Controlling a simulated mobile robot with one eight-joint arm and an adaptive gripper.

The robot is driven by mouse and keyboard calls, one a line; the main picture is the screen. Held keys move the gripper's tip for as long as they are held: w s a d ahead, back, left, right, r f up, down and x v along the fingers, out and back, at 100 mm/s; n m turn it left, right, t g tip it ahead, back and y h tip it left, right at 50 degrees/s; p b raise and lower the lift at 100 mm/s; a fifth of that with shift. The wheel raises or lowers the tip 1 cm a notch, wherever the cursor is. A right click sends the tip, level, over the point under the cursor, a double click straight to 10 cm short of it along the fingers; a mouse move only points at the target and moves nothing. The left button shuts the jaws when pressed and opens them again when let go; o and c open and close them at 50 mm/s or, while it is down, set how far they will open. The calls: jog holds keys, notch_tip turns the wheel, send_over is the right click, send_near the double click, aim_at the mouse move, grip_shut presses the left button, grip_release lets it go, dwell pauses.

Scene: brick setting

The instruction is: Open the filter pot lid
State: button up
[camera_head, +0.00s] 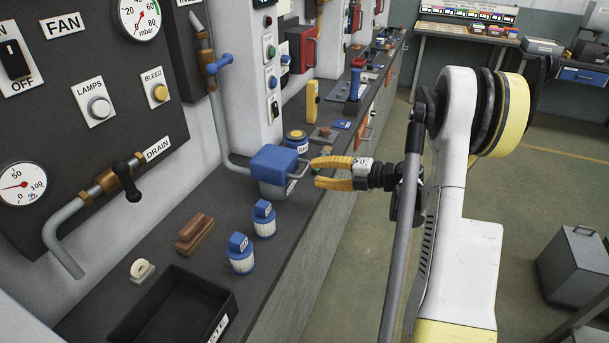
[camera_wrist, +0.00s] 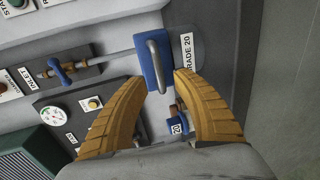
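The filter pot (camera_head: 272,188) is a grey box on the dark counter beside the wall pipe. Its blue lid (camera_head: 274,160) lies closed on top, with a grey bar handle (camera_head: 299,170) on the side toward my gripper. My gripper (camera_head: 315,172) has its yellow fingers apart and level with the handle. In the wrist view, the blue lid (camera_wrist: 150,68) and handle (camera_wrist: 153,50) lie ahead. The handle's near end shows between the fingertips of my gripper (camera_wrist: 161,80). I cannot tell whether they touch it.
Two blue-capped jars (camera_head: 241,258) (camera_head: 264,222), a brown block (camera_head: 194,233) and a black tray (camera_head: 170,310) stand nearer on the counter.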

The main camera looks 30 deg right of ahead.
aim_at(306, 171)
jog(key=b+x, duration=0.1)
jog(key=x, duration=0.3)
jog(key=shift+w+a, duration=0.1)
jog(key=shift+w, duration=0.05)
grip_shut()
jog(key=shift+r, duration=0.15)
